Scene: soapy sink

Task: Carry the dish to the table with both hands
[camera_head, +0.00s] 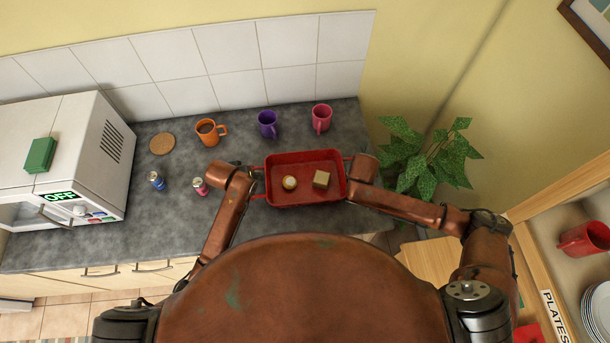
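The red rectangular dish (300,160) sits on or just over the grey counter, with a handle at each short end. A round pale item (289,183) and a square tan item (321,179) lie inside it. My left gripper (252,177) is at the dish's left handle. My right gripper (351,170) is at its right handle. The wrists hide most of the fingers, so I cannot tell whether either is closed on a handle. A wooden surface (432,262), perhaps the table, shows at the lower right, partly behind my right arm.
Orange (208,132), purple (267,123) and pink (321,118) mugs stand behind the dish. Two small cans (157,180) (200,186) and a cork coaster (162,143) are left of it, near a white microwave (75,150). A leafy plant (425,158) and a shelf marked PLATES (553,315) are at right.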

